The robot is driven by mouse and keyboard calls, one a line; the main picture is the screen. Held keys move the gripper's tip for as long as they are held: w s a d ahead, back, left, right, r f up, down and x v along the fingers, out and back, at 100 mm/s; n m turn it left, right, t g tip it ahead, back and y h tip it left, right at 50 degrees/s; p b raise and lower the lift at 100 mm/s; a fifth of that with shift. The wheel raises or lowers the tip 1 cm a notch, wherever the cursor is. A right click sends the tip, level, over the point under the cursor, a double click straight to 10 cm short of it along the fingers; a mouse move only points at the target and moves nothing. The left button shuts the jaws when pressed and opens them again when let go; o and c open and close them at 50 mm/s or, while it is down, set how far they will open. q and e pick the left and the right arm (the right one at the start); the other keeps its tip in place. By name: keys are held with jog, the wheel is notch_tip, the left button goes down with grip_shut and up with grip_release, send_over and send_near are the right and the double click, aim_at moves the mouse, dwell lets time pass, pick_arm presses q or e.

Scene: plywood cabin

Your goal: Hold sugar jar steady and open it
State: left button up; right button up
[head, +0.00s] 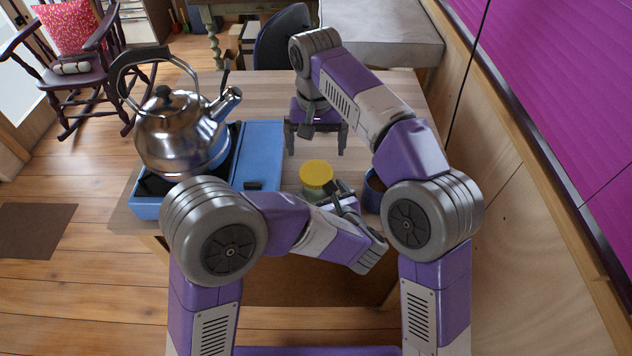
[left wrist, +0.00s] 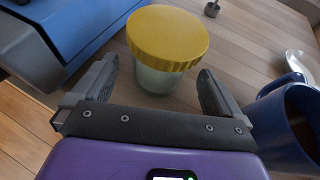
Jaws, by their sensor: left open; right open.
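The sugar jar is a pale, see-through jar with a yellow lid (head: 316,175), upright on the wooden table. In the left wrist view the jar (left wrist: 158,78) stands just ahead of my left gripper (left wrist: 156,75), whose open fingers are on either side of its near body. In the head view my left gripper (head: 333,197) is low beside the jar, partly hidden by its own arm. I cannot tell whether a finger touches the glass. My right gripper (head: 316,150) is open and empty, pointing down, beyond the jar. The lid is on the jar.
A blue camp stove (head: 262,150) with a steel kettle (head: 180,135) stands left of the jar. A blue mug (head: 373,190) is close on the right; it also shows in the left wrist view (left wrist: 290,125).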

aim_at(321, 191)
pick_arm(q)
jog(key=shift+x, duration=2.05)
pick_arm(e)
jog(key=shift+w, duration=0.1)
